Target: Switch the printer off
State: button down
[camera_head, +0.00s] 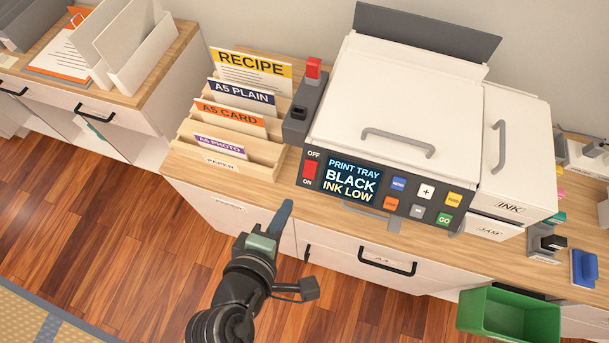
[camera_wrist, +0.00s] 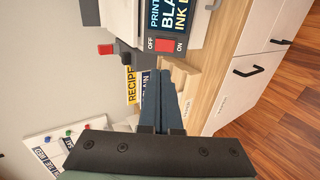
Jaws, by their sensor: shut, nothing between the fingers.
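The white printer (camera_head: 390,95) stands on the wooden cabinet top, with a dark front panel. Its lit display (camera_head: 351,181) reads PRINT TRAY BLACK INK LOW. The red power switch (camera_head: 310,169) is at the panel's left end, with OFF above it and ON below; which side is pressed in I cannot tell. The switch also shows in the wrist view (camera_wrist: 165,45), just beyond my fingertips. My gripper (camera_head: 286,204) is shut and empty, in front of the cabinet edge, below and left of the switch. It appears apart from the switch.
A wooden paper rack (camera_head: 232,145) with labelled sheets stands left of the printer. A grey block with a red top (camera_head: 313,69) stands between them. Coloured buttons (camera_head: 426,191) lie right of the display. A green bin (camera_head: 510,317) is at lower right. The floor ahead is clear.

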jog(key=shift+w, duration=0.2)
jog(key=p, duration=0.2)
send_near(309, 165)
jog(key=x, duration=0.6)
jog(key=shift+w+d+f, duration=0.15)
jog(key=shift+w+f, duration=0.1)
jog(key=shift+w, duration=0.05)
